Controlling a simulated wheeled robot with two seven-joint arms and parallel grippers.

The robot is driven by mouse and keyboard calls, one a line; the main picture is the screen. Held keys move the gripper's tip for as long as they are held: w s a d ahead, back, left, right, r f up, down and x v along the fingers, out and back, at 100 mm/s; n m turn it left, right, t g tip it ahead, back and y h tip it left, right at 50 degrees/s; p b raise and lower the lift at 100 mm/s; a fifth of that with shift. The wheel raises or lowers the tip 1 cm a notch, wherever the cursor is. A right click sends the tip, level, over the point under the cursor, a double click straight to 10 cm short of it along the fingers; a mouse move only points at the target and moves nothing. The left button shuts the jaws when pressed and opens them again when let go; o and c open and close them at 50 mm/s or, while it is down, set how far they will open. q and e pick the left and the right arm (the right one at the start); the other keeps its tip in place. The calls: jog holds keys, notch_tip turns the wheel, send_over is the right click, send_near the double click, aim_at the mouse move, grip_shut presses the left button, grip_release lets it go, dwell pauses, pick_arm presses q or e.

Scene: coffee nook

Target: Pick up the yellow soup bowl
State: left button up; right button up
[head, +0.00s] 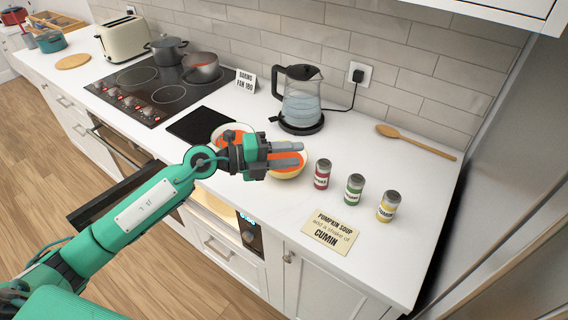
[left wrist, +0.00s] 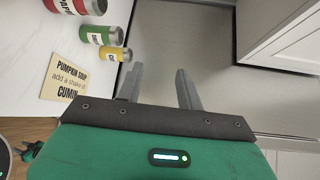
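The yellow soup bowl (head: 288,173) stands on the white counter with orange soup in it. In the head view my left gripper (head: 303,153) overlaps the bowl and hides its upper left part. Its fingers point right; I cannot tell whether they touch the bowl. In the left wrist view the two fingers of my left gripper (left wrist: 157,78) are apart with nothing seen between them. The bowl does not show in that view.
Another bowl of orange soup (head: 219,131) stands just left. Red (head: 322,174), green (head: 354,189) and yellow-labelled (head: 388,206) shakers stand to the right. A pumpkin soup card (head: 332,232) lies in front. A glass kettle (head: 301,100) stands behind. The counter's right end is mostly clear.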

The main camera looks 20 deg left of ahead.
pick_arm(q)
jog(key=w+a+f+g+y, duration=0.1)
jog(key=w+a+f+y, duration=0.2)
jog(key=a+y, duration=0.35)
jog(key=w+a+f+g+y, duration=0.1)
jog(key=w+a+f+y, duration=0.2)
jog(key=a, duration=0.6)
jog(key=x, duration=0.2)
jog(key=p+x, duration=0.1)
jog(key=x, duration=0.2)
jog(key=p+x, duration=0.1)
jog(key=x, duration=0.1)
jog(key=shift+s+d+f, duration=0.15)
jog(key=shift+s+f, duration=0.05)
jog(key=shift+f, duration=0.25)
jog(key=shift+w+d+f+p, duration=0.2)
jog(key=shift+w+f+p, duration=0.15)
jog(key=shift+p, duration=0.45)
jog(key=p+x, duration=0.1)
jog(key=x, duration=0.2)
jog(key=shift+w+f, duration=0.1)
jog(key=shift+w, duration=0.15)
jog(key=shift+w+d+f+p, duration=0.1)
jog(key=shift+w+f+p, duration=0.1)
jog(key=shift+f+p, duration=0.15)
grip_shut()
